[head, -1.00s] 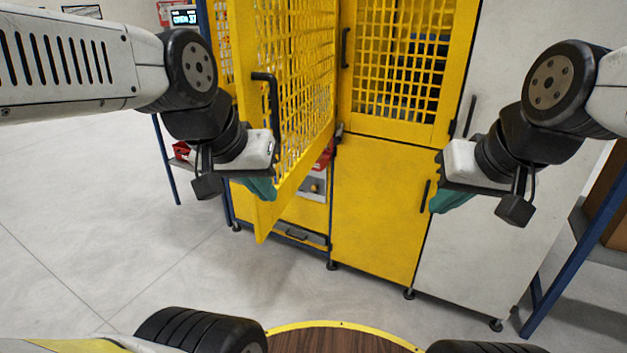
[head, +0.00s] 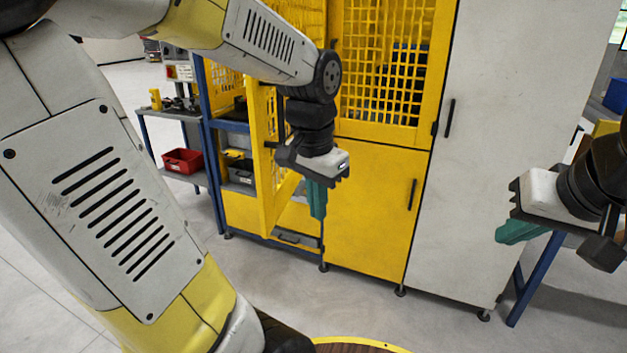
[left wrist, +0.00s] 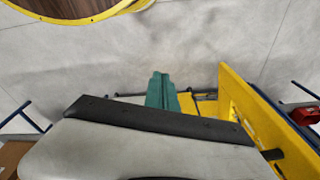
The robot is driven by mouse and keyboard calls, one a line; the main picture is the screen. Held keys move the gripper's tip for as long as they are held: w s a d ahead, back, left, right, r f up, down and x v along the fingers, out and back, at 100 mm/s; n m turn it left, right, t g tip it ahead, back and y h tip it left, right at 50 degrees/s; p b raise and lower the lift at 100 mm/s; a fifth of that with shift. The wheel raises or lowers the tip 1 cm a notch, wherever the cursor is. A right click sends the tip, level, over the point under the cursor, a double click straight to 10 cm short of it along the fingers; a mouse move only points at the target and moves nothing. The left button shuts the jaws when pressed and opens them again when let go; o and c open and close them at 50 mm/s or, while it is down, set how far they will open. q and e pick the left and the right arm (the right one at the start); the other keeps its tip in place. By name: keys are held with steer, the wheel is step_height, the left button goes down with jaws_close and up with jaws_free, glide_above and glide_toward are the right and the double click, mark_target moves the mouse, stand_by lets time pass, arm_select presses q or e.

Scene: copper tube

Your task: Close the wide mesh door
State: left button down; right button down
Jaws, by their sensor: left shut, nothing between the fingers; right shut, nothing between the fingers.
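The wide yellow mesh door (head: 266,170) stands open at the left part of the yellow cabinet, its free edge pointing towards me. My left forearm hides much of its upper mesh. My left gripper (head: 317,200) has its teal fingers shut and empty, pointing down just right of the door. In the left wrist view, the shut fingers (left wrist: 161,92) show left of the yellow door panel (left wrist: 236,95), with a gap between them. My right gripper (head: 520,232) is shut and empty at the right, away from the door.
A second yellow mesh panel (head: 350,70) stands above a solid yellow door (head: 370,205), beside a tall grey cabinet (head: 480,130). A side table (head: 170,113) with a red bin (head: 182,161) is at the left. The floor before the cabinet is clear.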

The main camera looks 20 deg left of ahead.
arm_select(q)
steer(key=w+a+f+m+g+y, duration=0.2)
steer(key=w+f+m+g+y, duration=0.1)
steer(key=w+f, duration=0.1)
steer(key=m+y, duration=0.9)
steer(key=y, duration=0.6)
glide_toward(275, 181)
steer(key=a, duration=0.7)
steer(key=shift+s, duration=0.15)
